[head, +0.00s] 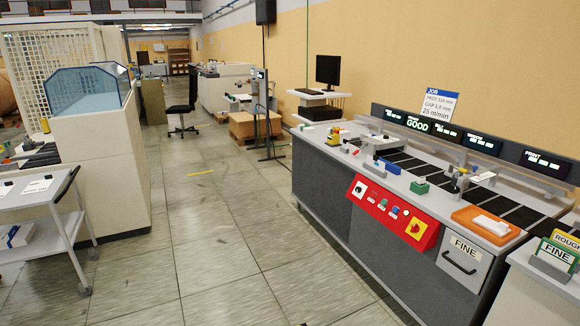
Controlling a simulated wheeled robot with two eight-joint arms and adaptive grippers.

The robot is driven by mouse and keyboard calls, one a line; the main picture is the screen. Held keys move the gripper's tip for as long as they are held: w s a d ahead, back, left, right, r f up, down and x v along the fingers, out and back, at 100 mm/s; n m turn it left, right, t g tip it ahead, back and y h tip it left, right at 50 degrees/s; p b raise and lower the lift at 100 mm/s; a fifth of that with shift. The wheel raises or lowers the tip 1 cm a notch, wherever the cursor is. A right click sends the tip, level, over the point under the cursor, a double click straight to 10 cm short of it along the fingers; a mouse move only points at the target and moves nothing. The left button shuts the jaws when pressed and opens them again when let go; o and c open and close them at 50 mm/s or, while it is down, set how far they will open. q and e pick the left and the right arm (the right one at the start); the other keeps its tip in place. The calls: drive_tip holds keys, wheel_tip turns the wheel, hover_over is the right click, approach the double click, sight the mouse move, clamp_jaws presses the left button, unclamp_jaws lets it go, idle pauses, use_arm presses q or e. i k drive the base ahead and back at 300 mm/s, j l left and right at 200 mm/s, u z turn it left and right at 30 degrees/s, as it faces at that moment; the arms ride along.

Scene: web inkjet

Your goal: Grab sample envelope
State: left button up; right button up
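I cannot tell for certain which thing is the sample envelope. A flat white paper-like piece (38,186) with small dark marks lies on top of the grey cart (50,199) at the left edge. A white and blue item (15,236) lies on the cart's lower shelf. A white object (491,224) lies in an orange tray (462,216) on the long machine counter at right. Neither of my grippers shows in the head view.
The counter (335,186) carries a red control panel (392,211) and displays, one reading GOOD (418,123). A cream cabinet (108,170) stands at left, a black chair (184,108) and wooden crate (250,125) farther back. The tiled floor (215,245) between is clear.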

sight(373, 161)
drive_tip(key=i+j, duration=0.1)
drive_tip(key=i, duration=0.65)
drive_tip(key=i+j, duration=0.15)
drive_tip(key=i, duration=0.6)
drive_tip(key=i+l+z, duration=0.2)
drive_tip(key=i+z, duration=0.2)
drive_tip(key=i, duration=0.15)
drive_tip(key=i+l+z, duration=0.1)
drive_tip(key=i+z, duration=0.3)
drive_tip(key=i, duration=0.15)
drive_tip(key=i+j+z, duration=0.15)
drive_tip(key=i+z, duration=0.25)
drive_tip(key=i, duration=0.15)
drive_tip(key=i+j+z, duration=0.4)
drive_tip(key=i+l, duration=0.1)
drive_tip(key=i, duration=0.05)
